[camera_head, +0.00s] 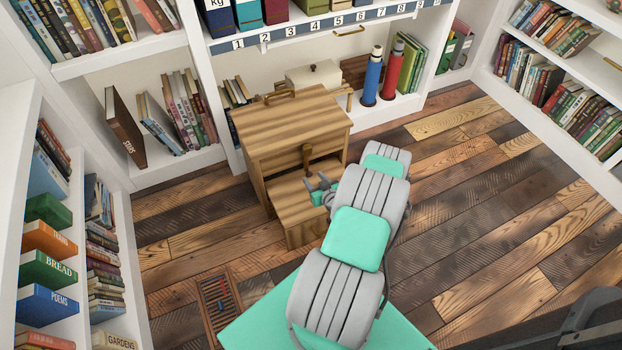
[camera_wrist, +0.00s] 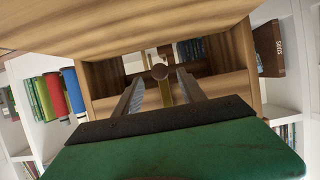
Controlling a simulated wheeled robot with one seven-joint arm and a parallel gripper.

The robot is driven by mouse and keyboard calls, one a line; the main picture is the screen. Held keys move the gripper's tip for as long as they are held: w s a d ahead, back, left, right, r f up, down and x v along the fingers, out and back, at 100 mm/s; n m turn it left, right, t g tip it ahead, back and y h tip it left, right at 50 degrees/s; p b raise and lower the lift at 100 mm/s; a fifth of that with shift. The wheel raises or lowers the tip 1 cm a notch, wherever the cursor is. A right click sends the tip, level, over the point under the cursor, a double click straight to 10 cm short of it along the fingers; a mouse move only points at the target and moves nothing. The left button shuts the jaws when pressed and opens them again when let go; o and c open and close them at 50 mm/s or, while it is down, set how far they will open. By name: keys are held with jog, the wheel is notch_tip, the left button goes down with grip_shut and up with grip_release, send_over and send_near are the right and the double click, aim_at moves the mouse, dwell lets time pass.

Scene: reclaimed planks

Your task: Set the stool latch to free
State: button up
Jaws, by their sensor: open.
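The wooden step stool (camera_head: 292,125) stands on the floor against the shelving, with a lower step in front. Its latch (camera_head: 307,155) is a small brown-brass lever on the front, below the top. In the wrist view the latch (camera_wrist: 160,72) shows a round knob on a brassy bar. My gripper (camera_head: 318,183) is in front of the stool, just below and to the right of the latch. In the wrist view my gripper (camera_wrist: 160,80) is open, its two fingers on either side of the latch. I cannot tell whether they touch it.
Bookshelves line the left, back and right. A blue bottle (camera_head: 372,76) and a red bottle (camera_head: 392,70) stand on the shelf behind the stool. A floor grate (camera_head: 219,300) lies at the lower left. The plank floor (camera_head: 480,190) to the right is clear.

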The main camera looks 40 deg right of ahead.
aim_at(310, 175)
jog(key=x, duration=0.3)
jog(key=shift+w+f, duration=0.1)
jog(key=shift+w, duration=0.05)
jog(key=shift+c, duration=0.3)
grip_shut()
dwell(0.9)
